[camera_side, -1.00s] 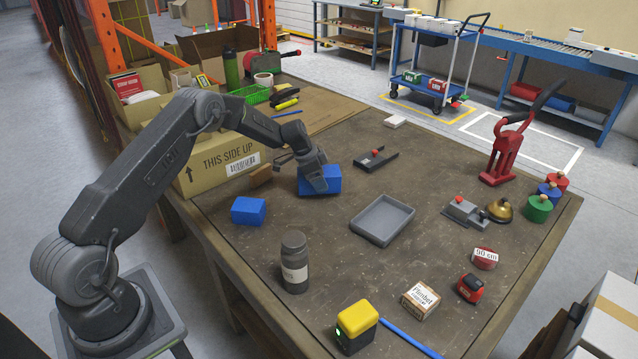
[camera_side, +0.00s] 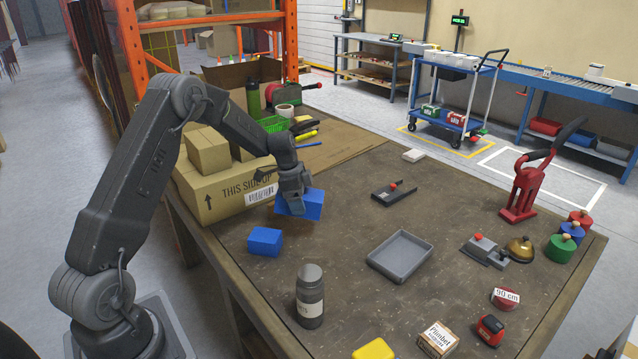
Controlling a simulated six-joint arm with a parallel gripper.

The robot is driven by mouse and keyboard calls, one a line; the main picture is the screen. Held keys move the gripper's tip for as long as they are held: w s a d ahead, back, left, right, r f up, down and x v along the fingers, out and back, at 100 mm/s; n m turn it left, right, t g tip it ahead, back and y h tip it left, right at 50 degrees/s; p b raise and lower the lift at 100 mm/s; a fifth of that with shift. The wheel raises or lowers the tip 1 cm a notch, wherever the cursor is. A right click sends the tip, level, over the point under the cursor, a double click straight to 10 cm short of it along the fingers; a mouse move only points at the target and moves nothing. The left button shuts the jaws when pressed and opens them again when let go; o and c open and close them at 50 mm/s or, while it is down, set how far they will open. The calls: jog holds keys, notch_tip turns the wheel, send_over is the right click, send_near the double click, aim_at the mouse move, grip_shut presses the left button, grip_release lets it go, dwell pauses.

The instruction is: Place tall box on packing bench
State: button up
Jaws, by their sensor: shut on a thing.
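My gripper (camera_side: 297,205) points down at the left part of the packing bench and is shut on a blue box (camera_side: 314,205). The gripper covers part of this box's left side. The box looks slightly raised over the bench, though the gap is hard to judge. A second blue box (camera_side: 265,241) rests on the bench to its lower left, apart from it. The packing bench (camera_side: 345,235) is a dark, worn tabletop. No label shows which blue box is the tall box.
A grey bottle (camera_side: 310,295) stands at the near edge. A grey tray (camera_side: 400,257) and a black holder (camera_side: 393,192) lie to the right. Bare bench lies between the held box and the tray.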

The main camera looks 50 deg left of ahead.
jog(key=s+d+m+g+y, duration=0.5)
jog(key=s+d+y, duration=0.2)
jog(key=s+y, duration=0.35)
notch_tip(320, 180, up, 5)
jog(key=m+t+y, duration=0.3)
jog(key=m+y, duration=0.1)
jog(key=y, duration=0.1)
jog(key=shift+w+d+f, duration=1.25)
jog(key=shift+d+f, duration=0.5)
jog(key=shift+f, duration=0.05)
jog(key=shift+w+d+f, duration=1.2)
jog(key=shift+d+f, duration=0.5)
jog(key=shift+f, duration=0.15)
jog(key=shift+w+d+f, duration=1.25)
jog(key=shift+d+f, duration=0.5)
jog(key=shift+f, duration=0.05)
jog(key=shift+f, duration=0.15)
jog(key=o, duration=1.2)
